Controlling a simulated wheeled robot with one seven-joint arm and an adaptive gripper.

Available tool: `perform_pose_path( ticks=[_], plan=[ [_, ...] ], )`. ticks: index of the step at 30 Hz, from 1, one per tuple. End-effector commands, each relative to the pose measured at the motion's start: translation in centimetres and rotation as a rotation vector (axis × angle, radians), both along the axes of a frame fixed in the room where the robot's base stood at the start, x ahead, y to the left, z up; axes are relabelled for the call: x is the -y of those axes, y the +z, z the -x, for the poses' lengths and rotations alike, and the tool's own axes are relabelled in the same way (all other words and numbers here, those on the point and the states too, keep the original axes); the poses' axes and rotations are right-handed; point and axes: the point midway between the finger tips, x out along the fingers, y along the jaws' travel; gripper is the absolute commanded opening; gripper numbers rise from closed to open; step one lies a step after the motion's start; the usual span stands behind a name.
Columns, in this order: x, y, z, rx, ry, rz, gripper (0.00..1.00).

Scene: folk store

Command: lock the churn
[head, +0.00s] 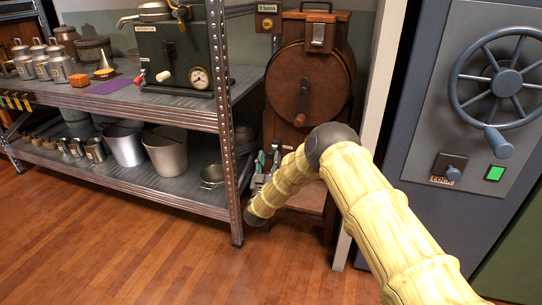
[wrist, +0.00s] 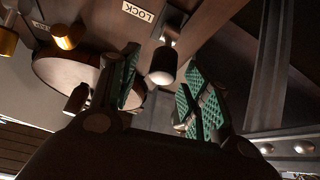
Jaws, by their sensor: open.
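The churn (head: 310,85) is a brown wooden drum in a wooden frame, with a crank handle (head: 303,95) on its front and a metal latch (head: 318,38) on top. My gripper (head: 268,158) is low at the front left of the churn, fingers pointing up. In the wrist view its two green-padded fingers (wrist: 166,88) are apart and empty. A dark lever with a pale rounded end (wrist: 163,66) shows beyond and between the fingertips; I cannot tell if they touch. A white LOCK label (wrist: 138,12) is above it. My arm hides the churn's lower part.
A metal shelf (head: 130,95) with a green machine (head: 178,60) and pots stands close left of my gripper; its upright post (head: 229,120) is nearest. A white post (head: 372,100) and a grey-blue cabinet with a wheel (head: 500,85) stand right. The floor in front is clear.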

Motion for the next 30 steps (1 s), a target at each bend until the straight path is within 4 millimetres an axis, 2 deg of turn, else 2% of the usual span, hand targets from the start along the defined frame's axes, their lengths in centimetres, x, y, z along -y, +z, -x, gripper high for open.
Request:
perform_pose_path(
  ticks=[9,15,21,29,30],
  plan=[
    [-2.0,0.1,5.6,-0.001,0.002,0.002,0.48],
    [-2.8,0.0,8.0,-0.001,0.002,0.001,0.48],
    [-3.1,0.1,8.9,0.000,0.001,0.000,0.48],
    [-3.1,0.1,9.0,0.001,0.001,0.001,0.48],
    [-3.1,0.0,9.0,0.000,0.001,0.000,0.41]
  ],
)
